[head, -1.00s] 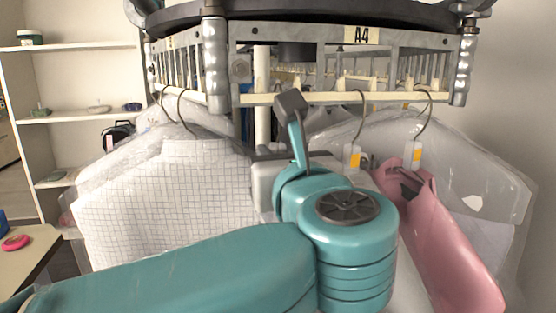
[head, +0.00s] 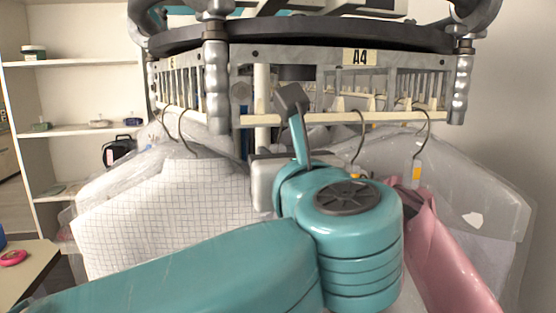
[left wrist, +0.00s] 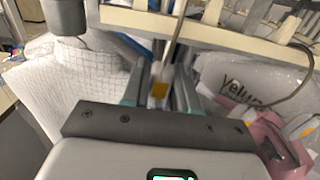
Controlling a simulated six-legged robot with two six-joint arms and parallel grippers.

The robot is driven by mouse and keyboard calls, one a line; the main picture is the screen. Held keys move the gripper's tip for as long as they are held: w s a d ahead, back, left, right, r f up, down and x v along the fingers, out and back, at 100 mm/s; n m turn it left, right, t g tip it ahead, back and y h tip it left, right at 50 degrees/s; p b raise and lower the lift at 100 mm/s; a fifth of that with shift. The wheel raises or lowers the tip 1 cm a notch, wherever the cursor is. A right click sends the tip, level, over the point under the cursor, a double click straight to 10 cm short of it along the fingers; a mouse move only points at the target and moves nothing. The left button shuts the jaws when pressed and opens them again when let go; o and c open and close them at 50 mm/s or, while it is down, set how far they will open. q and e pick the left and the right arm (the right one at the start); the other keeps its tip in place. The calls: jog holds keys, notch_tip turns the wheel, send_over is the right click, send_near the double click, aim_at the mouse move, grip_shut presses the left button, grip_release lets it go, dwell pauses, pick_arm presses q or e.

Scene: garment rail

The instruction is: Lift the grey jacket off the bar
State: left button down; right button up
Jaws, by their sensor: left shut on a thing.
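My left gripper (left wrist: 160,95) is shut on a hanger (left wrist: 172,48) just under the bar, seen in the left wrist view. In the head view, my teal left arm covers the middle of the rail and hides the fingers. I cannot make out the grey jacket clearly; what hangs below the gripped hanger is hidden by the arm and gripper body. The bar also shows in the head view (head: 400,117). My right gripper is not in view.
A white checked garment (head: 165,215) in clear plastic hangs left of my arm. A pink garment (head: 447,255) and plastic-covered garments (head: 485,190) hang close on the right. The metal rack (head: 280,58) labelled A4 stands above. Shelves (head: 80,130) and a table (head: 30,270) are at left.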

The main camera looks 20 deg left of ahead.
pick_arm(q)
jog(key=shift+s, duration=0.1)
jog(key=shift+b+v, duration=0.7)
jog(key=shift+v, duration=0.95)
jog(key=shift+b+v, duration=0.5)
jog(key=shift+v, duration=1.35)
jog(key=shift+w+a+r, duration=0.1)
jog(key=shift+w, duration=0.15)
